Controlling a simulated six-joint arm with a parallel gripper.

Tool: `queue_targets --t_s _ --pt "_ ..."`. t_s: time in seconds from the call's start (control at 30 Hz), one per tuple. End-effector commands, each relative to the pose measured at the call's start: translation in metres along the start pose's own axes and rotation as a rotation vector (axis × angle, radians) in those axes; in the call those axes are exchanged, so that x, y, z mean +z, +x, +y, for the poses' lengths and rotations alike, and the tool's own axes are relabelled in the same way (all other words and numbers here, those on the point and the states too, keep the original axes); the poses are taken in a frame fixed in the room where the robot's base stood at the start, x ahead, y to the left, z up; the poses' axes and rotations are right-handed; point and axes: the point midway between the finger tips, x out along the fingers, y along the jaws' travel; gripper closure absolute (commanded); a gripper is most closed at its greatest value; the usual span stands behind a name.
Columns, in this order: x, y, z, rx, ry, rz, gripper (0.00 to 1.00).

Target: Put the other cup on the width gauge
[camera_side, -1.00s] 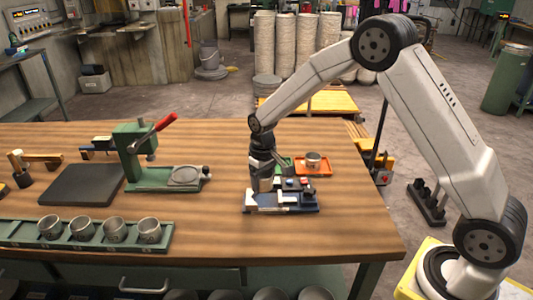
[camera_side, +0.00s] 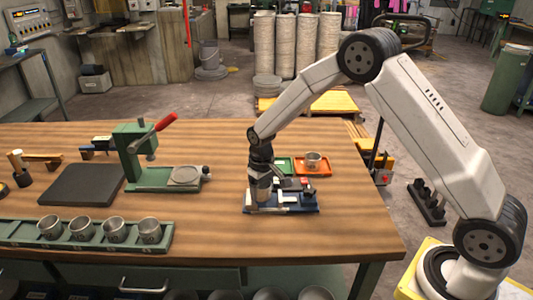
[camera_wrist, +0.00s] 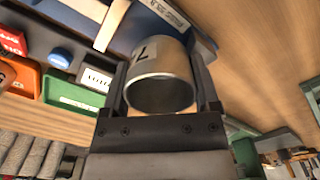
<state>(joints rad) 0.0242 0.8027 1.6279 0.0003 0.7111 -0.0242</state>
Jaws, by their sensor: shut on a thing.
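My gripper (camera_side: 262,184) is shut on a metal cup at the left part of the width gauge (camera_side: 308,206), a low blue fixture near the table's right side. In the wrist view the held cup (camera_wrist: 160,62) sits between the two fingers of my gripper (camera_wrist: 161,85), its open mouth facing the camera and a dark mark on its side. The blue gauge (camera_wrist: 208,40) lies behind it. I cannot tell whether the cup touches the gauge. Another metal cup (camera_side: 313,160) stands in the orange tray (camera_side: 326,170) behind the gauge.
A green tray (camera_side: 285,163) adjoins the orange one. A green lever press (camera_side: 135,150) with a red handle and a dark mat (camera_side: 82,184) are to the left. A green rack (camera_side: 20,236) holds several cups at the front. The table right of the gauge is clear.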

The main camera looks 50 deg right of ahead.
Motion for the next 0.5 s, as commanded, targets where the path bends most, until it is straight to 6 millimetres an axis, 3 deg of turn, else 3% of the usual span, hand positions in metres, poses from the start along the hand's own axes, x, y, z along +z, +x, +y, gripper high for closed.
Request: queue_targets --t_s 0.5 --pt "0.001 0.013 0.0 0.0 0.0 -0.001 0.88"
